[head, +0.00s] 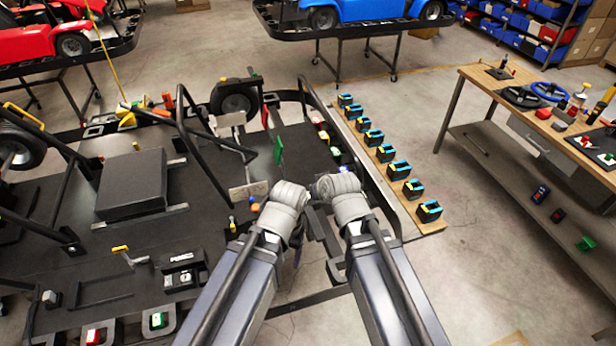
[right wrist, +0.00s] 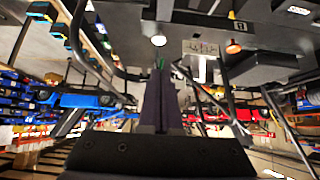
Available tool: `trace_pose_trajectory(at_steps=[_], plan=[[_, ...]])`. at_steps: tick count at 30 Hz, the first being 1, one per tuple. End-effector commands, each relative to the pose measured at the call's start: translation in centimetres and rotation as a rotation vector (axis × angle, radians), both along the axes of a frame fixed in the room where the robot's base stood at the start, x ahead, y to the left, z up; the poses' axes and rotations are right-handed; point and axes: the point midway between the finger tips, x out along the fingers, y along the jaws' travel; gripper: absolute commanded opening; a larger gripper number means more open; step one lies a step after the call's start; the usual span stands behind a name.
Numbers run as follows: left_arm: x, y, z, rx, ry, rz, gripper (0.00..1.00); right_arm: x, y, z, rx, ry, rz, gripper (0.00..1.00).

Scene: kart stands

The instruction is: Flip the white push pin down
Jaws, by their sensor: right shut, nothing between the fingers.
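A small white round knob (right wrist: 158,40), which looks like the white push pin, shows in the right wrist view on the dark kart frame. It is just beyond my right gripper's tips, with a small gap in the picture. I cannot tell how far it is in depth or whether it is up or down. My right gripper (right wrist: 160,67) is shut and empty, its fingers together. In the head view both my wrists hide the pin and the fingers. My left arm reaches in beside the right; its jaws are hidden.
An orange knob (right wrist: 232,46) sits beside the white one. Black bars of the kart frame (head: 187,120) rise close by. A row of black, blue and yellow blocks (head: 386,153) lines the right edge. A workbench (head: 540,115) stands at the right, with clear floor between.

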Motion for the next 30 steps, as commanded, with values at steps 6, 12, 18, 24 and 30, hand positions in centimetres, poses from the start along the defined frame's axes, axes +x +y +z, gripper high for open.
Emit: trace_pose_trajectory(at_steps=[6,12,18,24,30], plan=[[0.0,0.0,1.0,0.0,0.0,0.001,0.73,0.8,0.0,1.7,0.014,-0.039,-0.004,0.0],[0.0,0.0,0.9,0.0,0.0,0.002,0.73,0.8,-0.1,1.6,0.014,-0.041,-0.005,0.0],[0.0,0.0,0.8,0.0,0.0,0.001,0.73,0.9,0.0,1.4,0.014,-0.04,-0.004,0.0],[0.0,0.0,-0.2,0.0,0.0,-0.003,0.73,1.7,0.3,0.4,0.014,-0.04,-0.004,0.0],[0.0,0.0,-2.4,0.0,0.0,-0.012,0.73,3.6,0.9,-1.7,0.014,-0.04,-0.004,0.0]])
